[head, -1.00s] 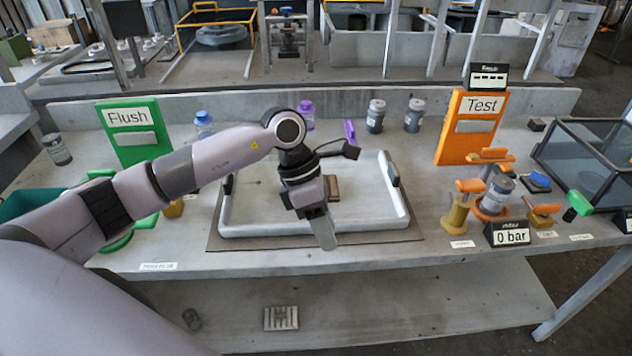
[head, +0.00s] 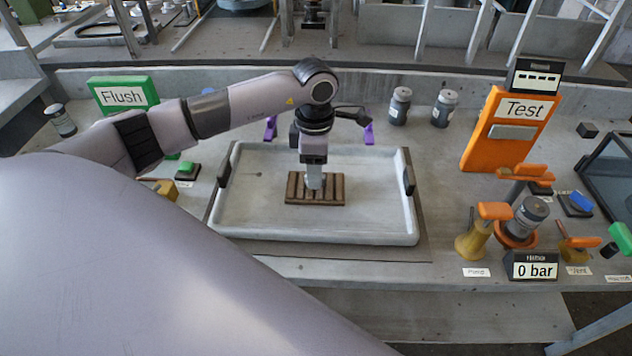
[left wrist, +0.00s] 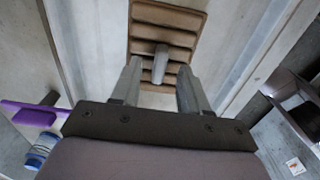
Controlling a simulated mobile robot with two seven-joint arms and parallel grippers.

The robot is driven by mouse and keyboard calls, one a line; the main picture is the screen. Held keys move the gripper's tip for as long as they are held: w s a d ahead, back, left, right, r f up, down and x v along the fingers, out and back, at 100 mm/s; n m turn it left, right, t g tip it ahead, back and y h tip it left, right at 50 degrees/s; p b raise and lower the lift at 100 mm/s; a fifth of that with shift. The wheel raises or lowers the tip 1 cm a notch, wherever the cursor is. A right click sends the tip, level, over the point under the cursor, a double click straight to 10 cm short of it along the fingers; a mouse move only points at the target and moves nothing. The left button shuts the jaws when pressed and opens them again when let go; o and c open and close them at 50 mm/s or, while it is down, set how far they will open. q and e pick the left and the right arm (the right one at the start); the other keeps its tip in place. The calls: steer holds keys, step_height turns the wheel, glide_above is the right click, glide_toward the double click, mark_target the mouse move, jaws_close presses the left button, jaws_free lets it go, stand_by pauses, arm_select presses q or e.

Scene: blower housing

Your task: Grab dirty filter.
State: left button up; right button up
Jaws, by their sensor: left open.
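The dirty filter (head: 334,192) is a brown, slatted rectangular block lying in the white tray (head: 250,226). In the left wrist view the filter (left wrist: 150,17) has a grey upright handle (left wrist: 160,62) at its middle. My left gripper (head: 314,180) points down over the filter in the head view. In the left wrist view my left gripper (left wrist: 160,76) is open, with one finger on each side of the handle and gaps showing. Whether the fingertips reach down level with the handle is hard to tell. My right gripper is not in view.
The tray has raised walls and dark side handles. Purple clips (head: 369,134) stand behind it. To the right are an orange Test sign (head: 510,130), a pump stand (head: 474,240) and a 0 bar gauge (head: 531,266). A green Flush sign (head: 124,95) stands left.

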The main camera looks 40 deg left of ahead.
arm_select(q)
steer(key=shift+f, duration=0.9)
jaws_close()
